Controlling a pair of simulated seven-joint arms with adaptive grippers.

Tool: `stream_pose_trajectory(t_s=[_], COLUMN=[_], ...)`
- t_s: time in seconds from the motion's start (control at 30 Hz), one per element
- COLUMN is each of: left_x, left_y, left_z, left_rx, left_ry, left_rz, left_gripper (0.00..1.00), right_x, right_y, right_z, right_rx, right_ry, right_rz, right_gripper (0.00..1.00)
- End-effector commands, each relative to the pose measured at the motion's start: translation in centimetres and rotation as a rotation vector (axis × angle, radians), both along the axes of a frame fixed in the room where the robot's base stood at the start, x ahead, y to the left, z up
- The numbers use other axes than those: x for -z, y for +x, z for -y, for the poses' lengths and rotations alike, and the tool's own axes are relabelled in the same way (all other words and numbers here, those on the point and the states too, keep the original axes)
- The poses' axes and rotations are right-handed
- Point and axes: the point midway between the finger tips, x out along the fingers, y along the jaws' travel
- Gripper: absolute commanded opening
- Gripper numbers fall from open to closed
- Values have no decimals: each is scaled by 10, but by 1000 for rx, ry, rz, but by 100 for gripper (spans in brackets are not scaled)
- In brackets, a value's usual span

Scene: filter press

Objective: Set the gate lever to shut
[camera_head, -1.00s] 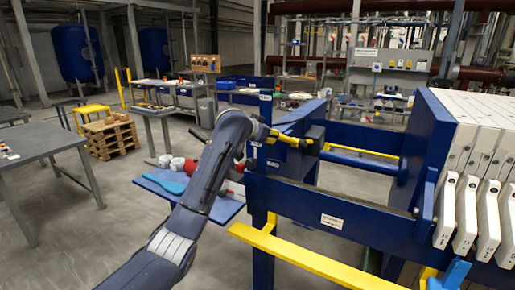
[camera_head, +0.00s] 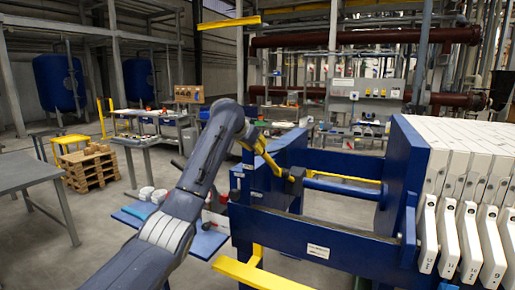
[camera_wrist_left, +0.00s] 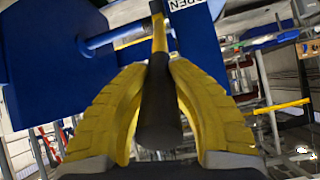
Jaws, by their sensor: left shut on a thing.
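The gate lever (camera_head: 270,158) is a yellow bar with a dark grip, pivoted on the blue press frame. It slants up and to the left from its pivot in the head view. My left gripper (camera_head: 253,138) is shut on the grip end. In the left wrist view the yellow fingers (camera_wrist_left: 158,110) clasp both sides of the dark grip (camera_wrist_left: 158,105), and the yellow lever bar runs on beyond it. My right gripper is not in view.
The blue press frame (camera_head: 300,228) and white filter plates (camera_head: 465,160) fill the right side. A yellow rail (camera_head: 262,275) runs low in front. A blue shelf (camera_head: 205,243) with white cups (camera_head: 150,194) lies beneath my left arm. A grey table (camera_head: 25,174) stands left.

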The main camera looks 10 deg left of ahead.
Motion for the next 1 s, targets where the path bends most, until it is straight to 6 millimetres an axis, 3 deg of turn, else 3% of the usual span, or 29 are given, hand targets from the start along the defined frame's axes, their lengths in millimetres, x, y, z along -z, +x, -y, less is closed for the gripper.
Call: stream_pose_trajectory(t_s=[0.03,0.2,0.23,0.5,0.8,1.0], left_x=[-11,-12,-13,-9,-8,-21], left_y=[1,1,1,0,-2,-17], left_z=[0,-1,-1,0,-1,-6], left_rx=[-3,-5,-5,-3,-2,-1], left_ry=[-11,-12,-12,-9,-7,-7], left_rz=[18,21,22,15,12,14], left_gripper=[0,0,23,52,52,52], right_x=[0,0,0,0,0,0], right_y=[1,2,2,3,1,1], right_z=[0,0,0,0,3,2], right_rx=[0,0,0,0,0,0], right_ry=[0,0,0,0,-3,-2], right_rz=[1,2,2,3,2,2], right_gripper=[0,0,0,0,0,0])
